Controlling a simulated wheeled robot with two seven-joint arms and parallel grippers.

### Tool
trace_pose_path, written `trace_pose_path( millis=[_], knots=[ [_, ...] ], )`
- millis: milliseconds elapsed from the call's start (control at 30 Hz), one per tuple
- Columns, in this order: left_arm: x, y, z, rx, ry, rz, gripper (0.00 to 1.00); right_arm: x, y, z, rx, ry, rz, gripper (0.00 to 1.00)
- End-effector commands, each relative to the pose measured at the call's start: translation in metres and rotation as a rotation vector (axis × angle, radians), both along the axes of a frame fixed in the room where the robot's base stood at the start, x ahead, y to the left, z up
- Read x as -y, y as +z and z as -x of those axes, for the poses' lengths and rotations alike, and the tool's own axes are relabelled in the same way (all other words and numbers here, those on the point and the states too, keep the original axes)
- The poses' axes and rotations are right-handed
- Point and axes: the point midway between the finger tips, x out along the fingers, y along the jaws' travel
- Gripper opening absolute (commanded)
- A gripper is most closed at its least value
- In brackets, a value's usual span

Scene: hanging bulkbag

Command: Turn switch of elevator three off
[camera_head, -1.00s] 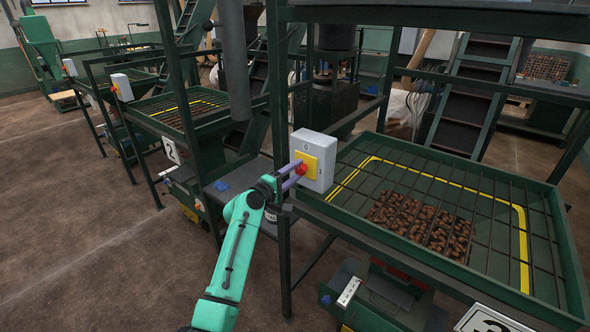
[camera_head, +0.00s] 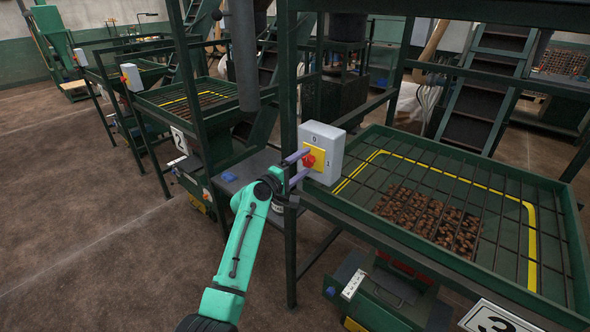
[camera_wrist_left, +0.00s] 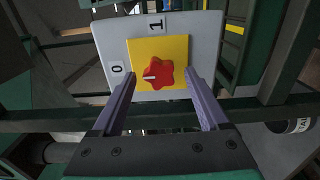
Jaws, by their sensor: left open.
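The elevator three switch is a red star-shaped knob (camera_head: 309,160) on a yellow plate on a light grey box (camera_head: 331,140). The box is mounted on a dark green post beside the tray numbered 3. My left gripper (camera_head: 304,164) is open, with one purple finger on each side of the knob. In the left wrist view the knob (camera_wrist_left: 160,74) sits between the fingertips, with visible gaps. Its white mark lies on the left, the side of the 0 label (camera_wrist_left: 117,69). The 1 label (camera_wrist_left: 154,25) is at the top. My right gripper is not in view.
The green post (camera_head: 288,230) stands right beside my left gripper. A barred tray (camera_head: 370,225) with brown material is to the right. The number 2 machine (camera_head: 180,140) and its own switch box (camera_head: 131,77) stand to the left. The brown floor at left is clear.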

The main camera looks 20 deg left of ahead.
Motion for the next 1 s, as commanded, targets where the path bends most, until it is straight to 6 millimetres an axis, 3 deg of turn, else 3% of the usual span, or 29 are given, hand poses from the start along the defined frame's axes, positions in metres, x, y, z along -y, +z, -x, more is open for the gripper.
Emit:
trace_pose_path(
  millis=[167, 400, 600, 1000],
  knots=[
    [-0.009, -0.004, 0.023, -0.002, 0.001, -0.002, 0.78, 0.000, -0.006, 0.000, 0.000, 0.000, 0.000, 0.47],
    [-0.035, -0.008, 0.088, -0.003, 0.002, -0.004, 0.78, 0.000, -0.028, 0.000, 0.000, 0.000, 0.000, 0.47],
    [-0.050, -0.005, 0.126, -0.003, 0.001, -0.001, 0.78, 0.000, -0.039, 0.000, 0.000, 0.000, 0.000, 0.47],
    [-0.053, -0.001, 0.133, -0.003, 0.000, 0.001, 0.78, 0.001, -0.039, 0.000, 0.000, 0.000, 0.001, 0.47]
  ],
)
